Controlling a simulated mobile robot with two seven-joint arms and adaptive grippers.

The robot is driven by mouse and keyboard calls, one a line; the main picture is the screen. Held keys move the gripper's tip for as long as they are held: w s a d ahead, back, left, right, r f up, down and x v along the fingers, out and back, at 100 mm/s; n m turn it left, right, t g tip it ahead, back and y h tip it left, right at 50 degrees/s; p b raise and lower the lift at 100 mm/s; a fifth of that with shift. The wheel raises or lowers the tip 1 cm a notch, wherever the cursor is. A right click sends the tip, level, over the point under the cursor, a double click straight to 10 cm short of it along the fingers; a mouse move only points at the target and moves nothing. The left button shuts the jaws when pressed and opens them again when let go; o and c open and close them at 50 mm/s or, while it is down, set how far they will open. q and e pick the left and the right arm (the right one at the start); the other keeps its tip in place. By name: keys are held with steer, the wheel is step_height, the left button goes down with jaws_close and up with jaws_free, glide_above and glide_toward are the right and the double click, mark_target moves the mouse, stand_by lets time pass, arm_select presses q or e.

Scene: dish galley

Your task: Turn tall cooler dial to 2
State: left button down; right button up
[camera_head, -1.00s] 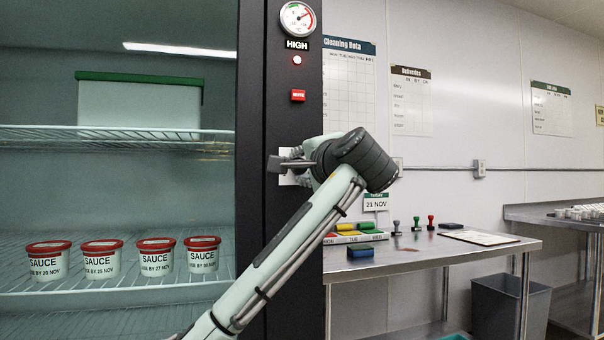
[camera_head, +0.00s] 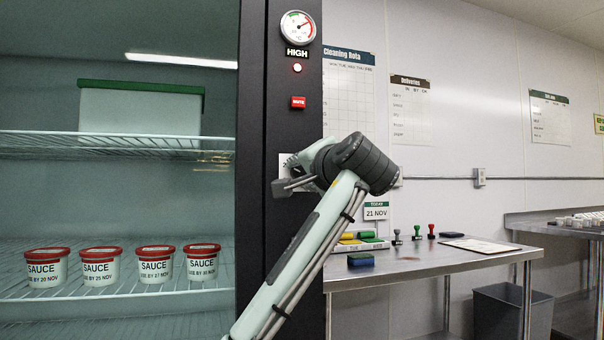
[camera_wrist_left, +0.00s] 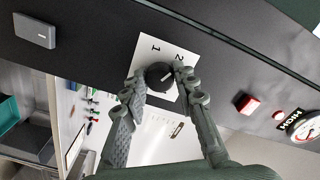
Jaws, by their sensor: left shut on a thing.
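The tall cooler's dial (camera_wrist_left: 157,73) is a round black knob on a white plate (camera_wrist_left: 182,52) with the numbers 1 and 2. A pale mark on the knob slants towards the 2 side; I cannot tell whether it lines up exactly. My left gripper (camera_wrist_left: 160,80) is shut on the dial, one finger on each side. In the head view my left gripper (camera_head: 284,187) is at the dark door post (camera_head: 285,135) and hides the dial. My right gripper is not in view.
Above the dial are a gauge (camera_head: 298,27), a HIGH label, a lit red lamp (camera_head: 297,68) and a red mute button (camera_head: 298,102). Sauce tubs (camera_head: 100,266) stand on the cooler's shelf at left. A steel table (camera_head: 440,262) with stamps stands at right.

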arm_select(q)
steer(key=shift+f, duration=0.1)
steer(key=c, duration=1.2)
jaws_free()
steer(key=shift+s, duration=0.1)
steer(key=v, duration=1.2)
